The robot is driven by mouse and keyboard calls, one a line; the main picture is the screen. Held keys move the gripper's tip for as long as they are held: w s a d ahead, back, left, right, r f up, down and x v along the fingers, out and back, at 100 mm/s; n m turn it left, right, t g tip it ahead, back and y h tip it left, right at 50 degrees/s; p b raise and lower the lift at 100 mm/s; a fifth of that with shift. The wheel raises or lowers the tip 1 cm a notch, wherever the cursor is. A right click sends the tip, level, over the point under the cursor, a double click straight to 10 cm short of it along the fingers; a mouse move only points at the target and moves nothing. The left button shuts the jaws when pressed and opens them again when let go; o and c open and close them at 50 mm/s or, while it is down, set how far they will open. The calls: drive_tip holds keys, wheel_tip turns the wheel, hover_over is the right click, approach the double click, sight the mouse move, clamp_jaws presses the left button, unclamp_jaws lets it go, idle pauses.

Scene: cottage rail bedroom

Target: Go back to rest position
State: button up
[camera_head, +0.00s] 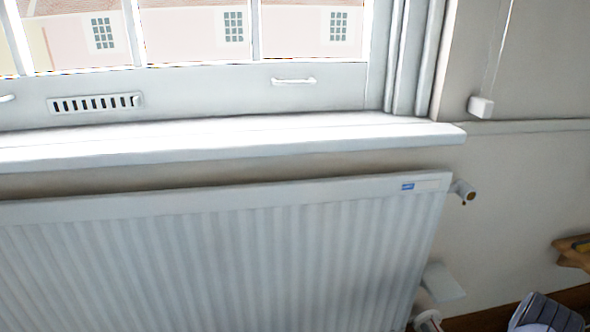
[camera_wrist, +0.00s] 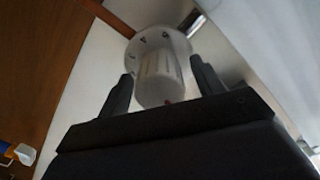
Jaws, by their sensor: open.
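My gripper (camera_wrist: 160,69) is open in the wrist view, its two dark fingers apart. A white radiator valve knob (camera_wrist: 158,80) with dark marks around its wider end lies between or just beyond the fingers. I cannot tell whether a finger touches it. In the head view a white valve (camera_head: 428,320) shows in part at the bottom edge, by the radiator's lower right corner.
A white ribbed radiator (camera_head: 220,265) fills the lower left, under a white windowsill (camera_head: 250,141). A small pipe fitting (camera_head: 463,191) juts from its upper right. A wooden piece (camera_head: 573,252) is at the right edge. The wall (camera_head: 520,185) between is bare.

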drive_tip(key=shift+s, duration=0.1)
drive_tip(key=s+p, duration=0.4)
drive_tip(key=s, duration=0.7)
drive_tip(key=w+b, duration=0.4)
drive_tip(key=w, duration=0.7)
drive_tip(key=shift+w+a+f, duration=0.1)
drive_tip(key=shift+w+f, duration=0.05)
drive_tip(key=shift+w, duration=0.15)
drive_tip(key=shift+s+m, duration=0.2)
drive_tip(key=shift+m, duration=0.2)
drive_tip(key=m, duration=2.1)
drive_tip(key=shift+m, duration=0.4)
